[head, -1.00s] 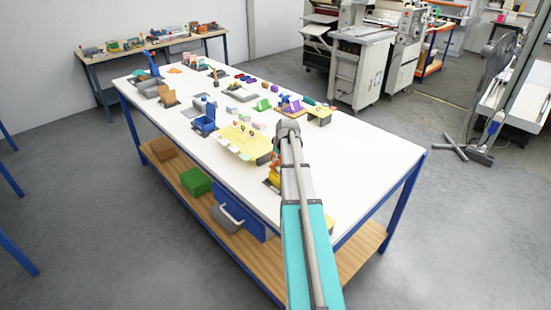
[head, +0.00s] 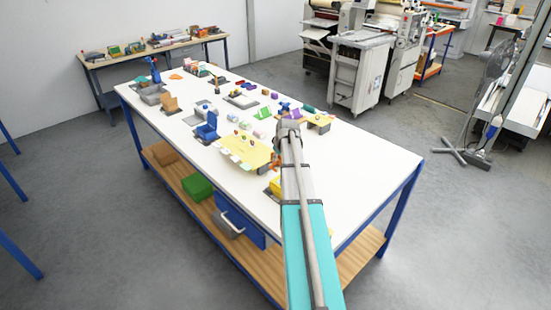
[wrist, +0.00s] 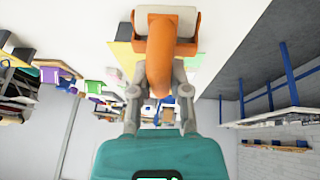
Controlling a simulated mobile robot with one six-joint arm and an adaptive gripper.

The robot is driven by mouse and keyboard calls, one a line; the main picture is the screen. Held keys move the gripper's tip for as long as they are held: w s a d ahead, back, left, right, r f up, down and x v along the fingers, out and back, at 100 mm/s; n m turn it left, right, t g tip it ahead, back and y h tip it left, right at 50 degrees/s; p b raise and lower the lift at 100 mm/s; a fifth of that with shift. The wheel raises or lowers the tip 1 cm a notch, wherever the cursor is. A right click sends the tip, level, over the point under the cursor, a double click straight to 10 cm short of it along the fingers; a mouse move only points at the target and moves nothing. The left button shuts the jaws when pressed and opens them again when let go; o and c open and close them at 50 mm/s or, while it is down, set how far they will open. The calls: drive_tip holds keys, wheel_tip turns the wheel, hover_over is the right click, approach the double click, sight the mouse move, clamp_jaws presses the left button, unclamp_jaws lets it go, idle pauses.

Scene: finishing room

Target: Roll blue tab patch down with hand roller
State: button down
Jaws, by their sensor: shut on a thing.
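My gripper (wrist: 158,92) is shut on the orange handle of the hand roller (wrist: 160,52) in the wrist view. A pale roller part shows at the top of the handle. In the head view my gripper (head: 287,132) is above the white table, and a bit of orange shows beside it, partly hidden by my arm. A yellow sheet (head: 242,152) with several pale tabs along its front edge lies just left of my gripper. I cannot make out the blue tab patch, nor tell whether the roller touches anything.
The white worktable (head: 365,160) is clear at its right end. A blue bin (head: 207,130), a grey tray (head: 242,99) and several small coloured blocks stand left of and behind the yellow sheet. A floor fan (head: 490,75) stands right of the table.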

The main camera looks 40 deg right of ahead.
drive_tip(key=shift+r+p, duration=0.4)
drive_tip(key=shift+r, duration=0.2)
drive_tip(key=shift+f, duration=0.1)
